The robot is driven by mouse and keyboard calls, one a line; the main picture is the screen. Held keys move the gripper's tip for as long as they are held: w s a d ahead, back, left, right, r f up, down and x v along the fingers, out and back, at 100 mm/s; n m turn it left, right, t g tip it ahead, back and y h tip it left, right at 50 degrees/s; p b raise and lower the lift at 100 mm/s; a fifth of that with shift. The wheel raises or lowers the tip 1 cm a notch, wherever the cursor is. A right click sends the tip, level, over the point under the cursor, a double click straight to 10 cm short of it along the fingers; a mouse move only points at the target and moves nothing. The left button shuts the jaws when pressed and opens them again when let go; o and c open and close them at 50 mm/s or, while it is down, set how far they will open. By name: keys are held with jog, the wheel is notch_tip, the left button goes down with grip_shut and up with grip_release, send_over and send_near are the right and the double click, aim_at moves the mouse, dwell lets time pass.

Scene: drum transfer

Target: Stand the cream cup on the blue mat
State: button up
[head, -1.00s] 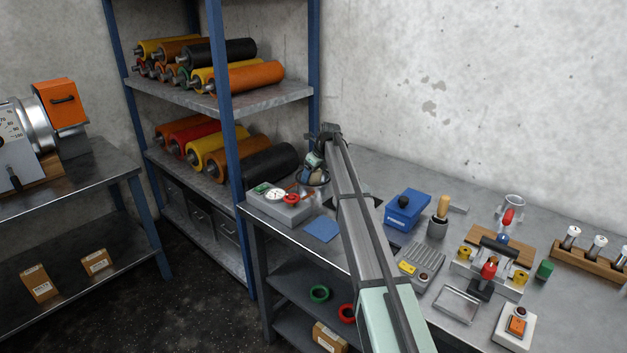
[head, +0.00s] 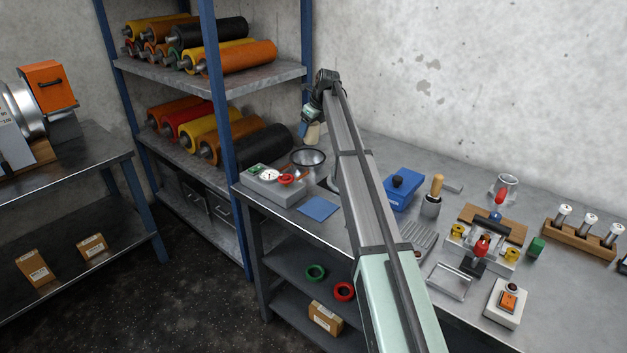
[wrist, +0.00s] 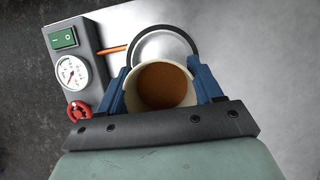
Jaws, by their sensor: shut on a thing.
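The cream cup (wrist: 160,68) is between the two blue fingers of my gripper (wrist: 161,80) in the wrist view. The gripper is shut on it, and its open mouth shows a brown inside. In the head view the cup (head: 313,134) hangs from my gripper (head: 311,124), above and apart from the bench, near the metal bowl. The blue mat (head: 318,208) lies flat and bare near the bench's front edge, below and slightly right of the cup in the picture. The mat is not visible in the wrist view.
A metal bowl (head: 307,161) stands below the gripper; its dark rim (wrist: 162,28) shows beyond the cup. A grey gauge box (head: 272,185) with a red knob (wrist: 78,109) stands left of the mat. A blue box (head: 403,190) stands to the right, past my arm.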

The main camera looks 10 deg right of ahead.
jog(key=s+d, duration=0.1)
jog(key=s, duration=1)
jog(key=n+g+y, duration=0.1)
jog(key=n+g, duration=0.1)
jog(key=n, duration=0.3)
send_over(316, 207)
jog(key=shift+f, duration=5.6)
jog(key=o, duration=1.2)
jog(key=shift+f, duration=0.1)
jog(key=shift+c, duration=0.2)
jog(key=v, duration=1.2)
jog(key=shift+s, duration=0.25)
